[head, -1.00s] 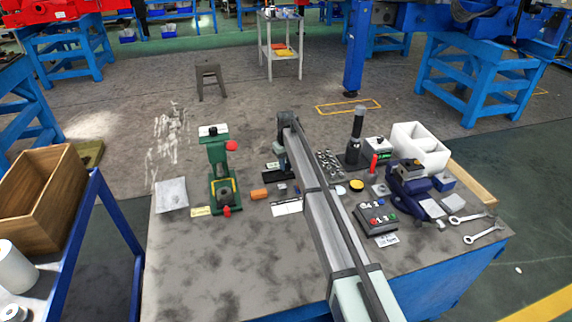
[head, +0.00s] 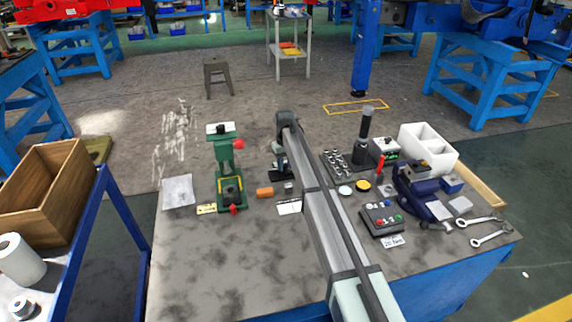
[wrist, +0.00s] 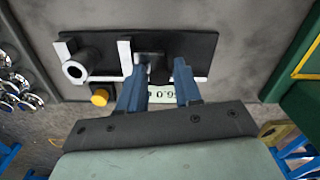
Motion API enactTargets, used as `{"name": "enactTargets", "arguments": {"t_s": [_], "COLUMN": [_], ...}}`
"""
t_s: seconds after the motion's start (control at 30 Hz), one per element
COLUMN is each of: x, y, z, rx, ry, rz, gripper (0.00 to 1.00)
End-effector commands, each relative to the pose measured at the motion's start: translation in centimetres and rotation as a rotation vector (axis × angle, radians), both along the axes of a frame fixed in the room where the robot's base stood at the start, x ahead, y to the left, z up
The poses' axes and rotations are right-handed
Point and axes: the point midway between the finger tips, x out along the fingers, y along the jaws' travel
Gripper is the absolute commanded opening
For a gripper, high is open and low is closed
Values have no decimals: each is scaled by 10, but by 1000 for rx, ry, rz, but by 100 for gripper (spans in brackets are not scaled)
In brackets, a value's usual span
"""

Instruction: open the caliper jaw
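In the wrist view, the caliper fixture is a flat black plate (wrist: 195,45) with white upright jaw bars (wrist: 125,58) and a black cylinder with a white-ringed end at its left. A small dark block (wrist: 150,68) stands near the plate's middle. My gripper (wrist: 161,66) has two blue fingers, one on each side of this block. They are well apart; a gap shows at the right finger, and contact at the left is unclear. A pale digit display (wrist: 163,92) shows partly between the fingers. In the head view, my arm hides most of the fixture.
A yellow-orange knob (wrist: 101,96) sits beside the left finger. A button box (head: 381,218) and blue vise (head: 415,185) stand right. The front-left bench is clear.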

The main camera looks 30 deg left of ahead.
Motion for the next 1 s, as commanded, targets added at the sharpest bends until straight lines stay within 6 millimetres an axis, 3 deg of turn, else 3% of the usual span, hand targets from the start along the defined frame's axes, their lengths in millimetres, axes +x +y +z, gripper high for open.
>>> {"name": "enactTargets", "arguments": {"t_s": [0.23, 0.37, 0.8, 1.0], "x": [0, 0, 0, 0], "y": [0, 0, 0, 0], "z": [3, 15, 97, 124], "rx": [0, 1, 1, 0], "ry": [0, -1, -1, 0], "rz": [0, 0, 0, 0], "gripper": [34, 34, 34, 34]}}
